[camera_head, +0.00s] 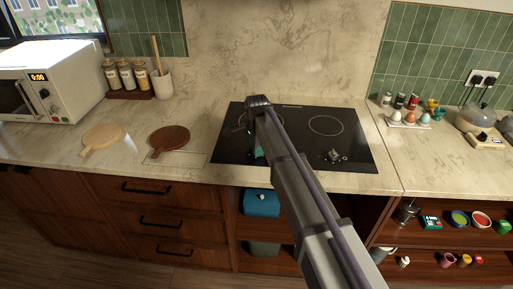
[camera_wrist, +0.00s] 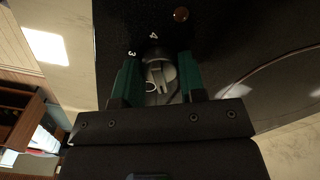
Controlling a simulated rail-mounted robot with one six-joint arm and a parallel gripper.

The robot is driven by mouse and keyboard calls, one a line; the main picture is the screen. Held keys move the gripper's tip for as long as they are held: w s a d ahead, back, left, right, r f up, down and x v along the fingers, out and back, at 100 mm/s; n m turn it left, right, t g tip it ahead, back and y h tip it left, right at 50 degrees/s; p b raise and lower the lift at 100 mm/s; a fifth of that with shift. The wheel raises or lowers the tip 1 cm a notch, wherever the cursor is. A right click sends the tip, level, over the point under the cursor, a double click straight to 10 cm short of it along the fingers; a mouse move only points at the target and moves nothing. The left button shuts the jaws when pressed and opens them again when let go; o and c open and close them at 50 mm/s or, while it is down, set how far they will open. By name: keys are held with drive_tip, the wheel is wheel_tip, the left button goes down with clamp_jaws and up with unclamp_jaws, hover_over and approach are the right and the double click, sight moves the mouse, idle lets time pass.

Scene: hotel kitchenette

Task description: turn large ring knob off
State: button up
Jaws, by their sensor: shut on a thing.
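The black cooktop (camera_head: 290,152) is set in the counter and carries ring markings. In the wrist view, my gripper (camera_wrist: 159,76) has its green fingers on either side of a grey knob (camera_wrist: 160,72) and is shut on it. The numbers 3 and 4 show on the black panel beside the knob, and a small reddish-brown round spot lies beyond it. In the head view, my arm hides this knob; a bit of teal finger (camera_head: 258,153) shows at the arm's left. Another knob (camera_head: 335,155) stands at the cooktop's front right, apart from my gripper.
Two round boards, pale (camera_head: 102,138) and dark (camera_head: 170,137), lie left of the cooktop. A microwave (camera_head: 45,82) stands farther left. An egg tray (camera_head: 408,122) and a kitchen scale (camera_head: 481,137) stand on the right. Open shelves are below the cooktop.

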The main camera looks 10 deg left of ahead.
drive_tip(key=shift+c, duration=0.8)
drive_tip(key=shift+n, duration=0.4)
drive_tip(key=n, duration=0.4)
drive_tip(key=shift+n, duration=0.3)
drive_tip(key=n, duration=0.6)
drive_tip(key=shift+n, duration=0.3)
drive_tip(key=o, duration=0.9)
